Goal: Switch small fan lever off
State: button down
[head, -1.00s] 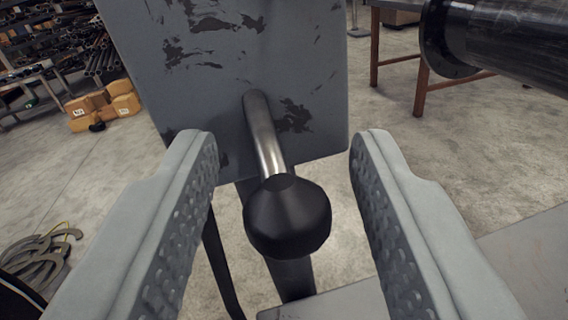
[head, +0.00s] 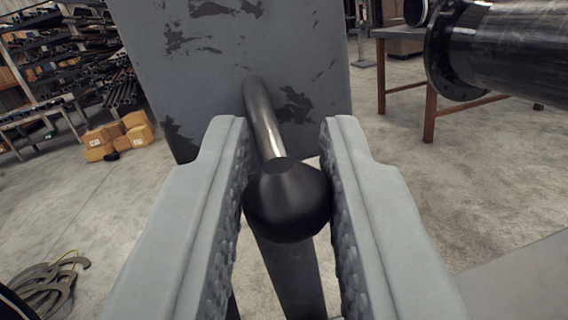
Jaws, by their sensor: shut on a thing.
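The lever is a metal rod (head: 264,122) with a black rounded knob (head: 288,203) at its end. The rod comes out of the lower part of a worn grey panel (head: 240,50) and points toward me and down. My gripper (head: 285,150) is around the knob, with one grey finger on each side, shut on it. The knob's sides meet the textured inner pads. The fingertips reach past the knob along the rod, short of the panel.
A grey post (head: 290,275) stands below the panel. A black flanged pipe (head: 490,50) juts in at upper right, beside a brown-legged table (head: 430,100). Yellow boxes (head: 118,137) and shelves of pipes stand at left. Bare concrete floor lies between.

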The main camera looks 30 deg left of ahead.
jog(key=c, duration=1.3)
grip_release()
jog(key=v, duration=1.7)
jog(key=shift+s, duration=0.2)
jog(key=shift+f, duration=0.1)
